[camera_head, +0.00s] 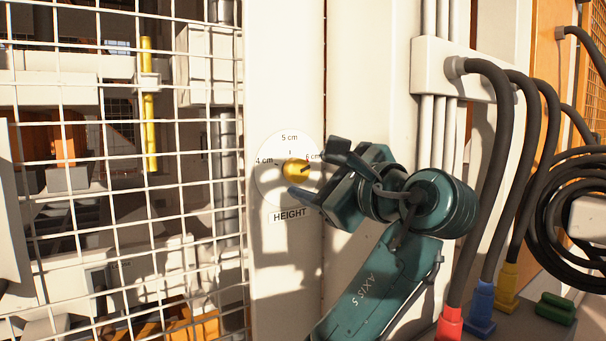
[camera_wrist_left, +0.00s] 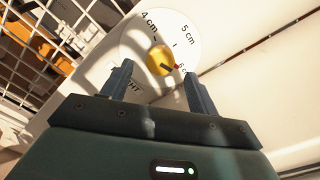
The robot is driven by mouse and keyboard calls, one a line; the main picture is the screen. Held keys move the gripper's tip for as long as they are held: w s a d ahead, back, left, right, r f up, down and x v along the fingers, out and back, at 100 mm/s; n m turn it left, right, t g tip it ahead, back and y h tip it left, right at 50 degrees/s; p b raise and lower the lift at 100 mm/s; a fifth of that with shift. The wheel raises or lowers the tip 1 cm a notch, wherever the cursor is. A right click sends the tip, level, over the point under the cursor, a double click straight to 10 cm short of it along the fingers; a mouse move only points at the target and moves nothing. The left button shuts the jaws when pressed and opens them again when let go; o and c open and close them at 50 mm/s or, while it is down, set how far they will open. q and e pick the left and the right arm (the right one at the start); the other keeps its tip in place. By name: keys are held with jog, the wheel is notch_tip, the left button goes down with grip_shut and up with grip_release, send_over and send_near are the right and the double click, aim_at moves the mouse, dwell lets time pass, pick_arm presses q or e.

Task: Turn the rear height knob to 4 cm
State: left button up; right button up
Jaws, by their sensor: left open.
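The rear height knob is a yellow round knob (camera_head: 295,170) on a white dial disc (camera_head: 270,185) on a pale post, with a HEIGHT label (camera_head: 290,215) below. The dial is marked 4 cm at left, 5 cm at top and 6 cm at right. My left gripper (camera_head: 313,174) is open in front of the dial, to the right of the knob. In the left wrist view the knob (camera_wrist_left: 160,60) lies just beyond and between the open fingertips (camera_wrist_left: 157,72); I cannot tell whether they touch it. My right gripper is not in view.
A white wire mesh fence (camera_head: 120,210) stands to the left of the post. On the right are pale vertical pipes, thick black cables (camera_head: 505,180) with red, blue and yellow plugs, and a coiled hose (camera_head: 570,210). The post face around the dial is otherwise clear.

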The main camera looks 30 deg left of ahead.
aim_at(300, 171)
pick_arm(q)
jog(key=shift+x, duration=2.2)
jog(key=shift+c, duration=0.2)
jog(key=c, duration=1)
jog(key=shift+o, duration=0.2)
